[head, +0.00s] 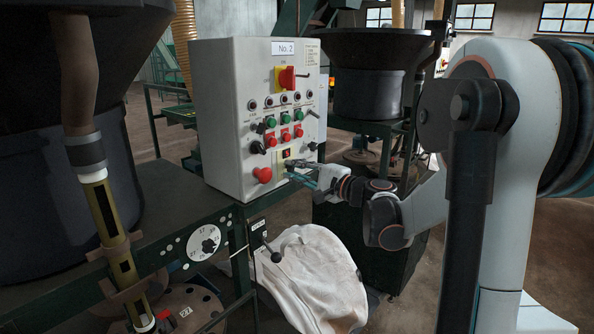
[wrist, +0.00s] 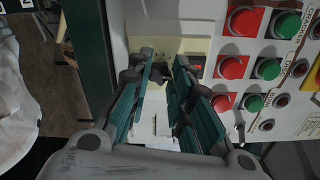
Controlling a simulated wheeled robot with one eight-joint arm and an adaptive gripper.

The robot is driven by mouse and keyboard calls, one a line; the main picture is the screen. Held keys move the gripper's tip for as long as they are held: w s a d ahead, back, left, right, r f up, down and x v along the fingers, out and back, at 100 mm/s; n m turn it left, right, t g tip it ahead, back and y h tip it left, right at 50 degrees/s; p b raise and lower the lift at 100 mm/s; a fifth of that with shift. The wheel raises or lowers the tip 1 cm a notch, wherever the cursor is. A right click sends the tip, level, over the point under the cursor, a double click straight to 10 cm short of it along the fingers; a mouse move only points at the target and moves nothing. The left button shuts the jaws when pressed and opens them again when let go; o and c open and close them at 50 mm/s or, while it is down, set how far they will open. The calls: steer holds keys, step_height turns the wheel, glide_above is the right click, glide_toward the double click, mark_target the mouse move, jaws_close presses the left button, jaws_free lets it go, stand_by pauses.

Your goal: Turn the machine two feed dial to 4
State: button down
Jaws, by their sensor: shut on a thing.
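The control panel (head: 222,120) carries a "No. 2" label (head: 283,47). My gripper (head: 291,170) is at the panel's lower right, on a pale yellow plate below a small dark red display (head: 287,154). In the wrist view the plate (wrist: 165,47) lies past the fingertips and the display (wrist: 196,66) is beside them. My fingers (wrist: 160,72) are closed in on a small dark knob at the plate, which I take for the feed dial. The fingers hide most of it, and its pointer and scale cannot be read.
A red mushroom button (head: 263,175) sits just left of my gripper. Red and green push buttons (wrist: 267,69) are close to the right in the wrist view. A white sack (head: 312,275) lies below. A round numbered plate (head: 208,243) is on the green frame.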

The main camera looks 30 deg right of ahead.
steer(key=n, duration=0.5)
stand_by(0.6)
steer(key=c, duration=1.4)
jaws_free()
steer(key=shift+c, duration=0.2)
steer(key=shift+s+d, duration=0.1)
steer(key=v, duration=1.1)
steer(key=shift+s, duration=0.4)
